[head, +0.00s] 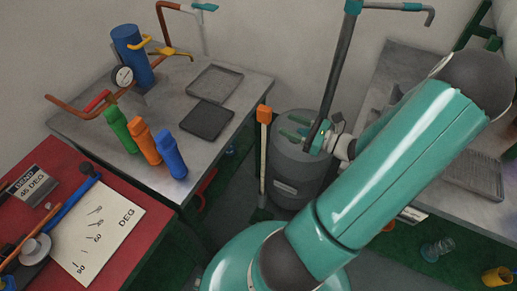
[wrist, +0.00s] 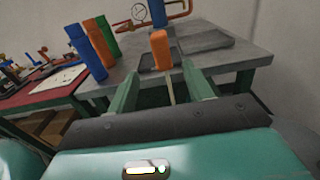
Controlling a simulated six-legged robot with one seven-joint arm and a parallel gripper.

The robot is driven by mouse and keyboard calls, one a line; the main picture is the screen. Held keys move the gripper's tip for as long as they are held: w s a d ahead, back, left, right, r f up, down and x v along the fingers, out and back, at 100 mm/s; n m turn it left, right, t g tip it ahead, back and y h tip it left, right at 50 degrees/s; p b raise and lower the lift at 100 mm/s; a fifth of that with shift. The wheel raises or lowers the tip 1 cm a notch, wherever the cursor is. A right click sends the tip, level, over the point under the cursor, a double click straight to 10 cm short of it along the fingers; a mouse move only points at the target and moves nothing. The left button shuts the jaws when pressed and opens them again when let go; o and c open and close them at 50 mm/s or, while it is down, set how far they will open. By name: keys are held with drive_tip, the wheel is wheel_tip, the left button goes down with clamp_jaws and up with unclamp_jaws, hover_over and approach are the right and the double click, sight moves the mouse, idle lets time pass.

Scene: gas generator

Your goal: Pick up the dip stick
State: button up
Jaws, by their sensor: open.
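The dip stick stands upright, with an orange block handle (head: 264,114) on top of a thin pale rod (head: 263,165). It is just left of a grey drum in the head view. In the wrist view its orange handle (wrist: 160,48) shows centrally between my two green fingers, with the rod running down below it. My gripper (head: 287,126) is open and empty, above the drum and to the right of the handle. The fingers (wrist: 161,70) point toward the handle. Whether the handle is between the fingertips or beyond them is hard to tell in the wrist view.
The grey drum (head: 296,165) stands under my gripper. A metal table (head: 225,120) on the left holds trays, a gauge, pipes and green, orange and blue blocks. A red table (head: 115,265) is at lower left. Another grey table (head: 400,65) is at right.

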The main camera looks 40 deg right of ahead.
sight(259, 112)
drive_tip(key=x, duration=1.1)
drive_tip(key=shift+w, duration=0.25)
drive_tip(key=shift+d, duration=0.1)
clamp_jaws()
